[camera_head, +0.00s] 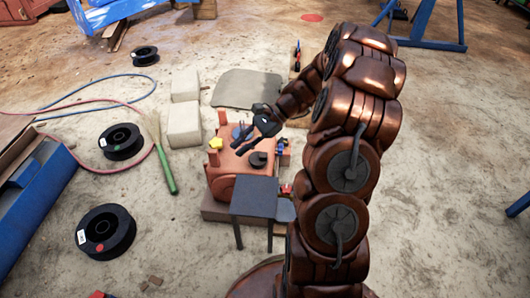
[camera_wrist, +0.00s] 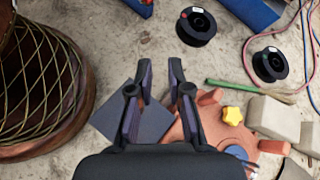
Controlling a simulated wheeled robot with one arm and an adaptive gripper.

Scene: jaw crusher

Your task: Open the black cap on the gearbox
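I cannot make out the cap in the wrist view, where my gripper hides part of the gearbox. A yellow star-shaped knob (camera_head: 215,143) and a blue round part (camera_wrist: 236,153) are also on the gearbox. My gripper (camera_head: 240,145) hangs over the gearbox, with its fingers (camera_wrist: 159,72) apart and nothing between them.
A dark grey flat-topped stand (camera_head: 254,197) is at the gearbox's near side. Pale blocks (camera_head: 184,124), a green-handled tool (camera_head: 166,168) and black spools (camera_head: 105,232) lie to the left. A grey mat (camera_head: 247,88) lies behind. The ground at front left is mostly free.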

